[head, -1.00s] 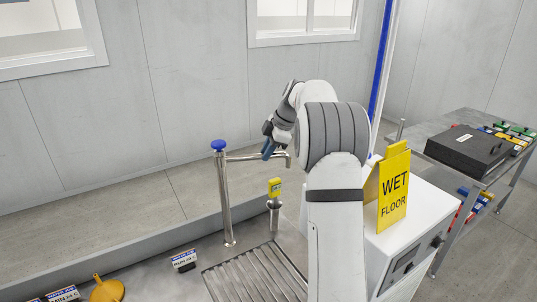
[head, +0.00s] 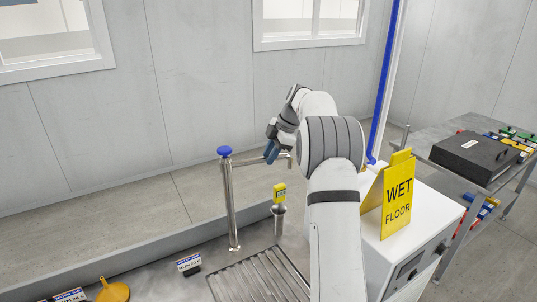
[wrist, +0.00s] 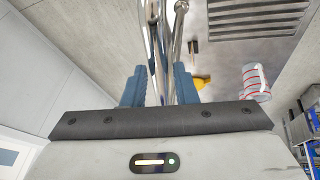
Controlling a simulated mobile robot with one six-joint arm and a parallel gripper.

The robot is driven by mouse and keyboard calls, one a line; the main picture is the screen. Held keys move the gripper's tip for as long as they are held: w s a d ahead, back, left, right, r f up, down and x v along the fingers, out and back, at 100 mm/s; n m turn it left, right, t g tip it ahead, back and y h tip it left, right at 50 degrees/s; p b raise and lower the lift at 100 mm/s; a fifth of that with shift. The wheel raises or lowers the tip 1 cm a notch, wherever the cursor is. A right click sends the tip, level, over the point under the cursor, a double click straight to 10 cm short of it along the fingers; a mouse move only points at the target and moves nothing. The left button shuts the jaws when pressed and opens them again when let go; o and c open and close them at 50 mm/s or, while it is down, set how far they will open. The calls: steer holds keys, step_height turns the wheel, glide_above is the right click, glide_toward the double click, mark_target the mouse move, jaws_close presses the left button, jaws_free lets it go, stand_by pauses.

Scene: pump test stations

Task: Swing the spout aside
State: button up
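The steel spout (head: 248,160) runs sideways from a tall steel post (head: 231,205) with a blue cap (head: 224,150); its outlet end turns down at the right. My gripper (head: 271,153) is at the spout's outer part, close to the outlet. In the wrist view, my gripper's two blue fingers (wrist: 160,85) stand apart, with shiny steel pipe (wrist: 155,45) between them. Whether either finger touches the pipe is not clear. Part of the spout is hidden behind the fingers in the head view.
A yellow-topped device (head: 280,193) stands in a steel holder below the spout, near a slatted drain (head: 255,277). A yellow wet-floor sign (head: 397,195) stands on a white cabinet at right. A yellow funnel (head: 113,291) lies at front left. The wall is behind.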

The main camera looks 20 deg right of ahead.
steer(key=shift+o, duration=1.4)
steer(key=v, duration=0.8)
steer(key=shift+b, duration=0.35)
steer(key=shift+f, duration=0.1)
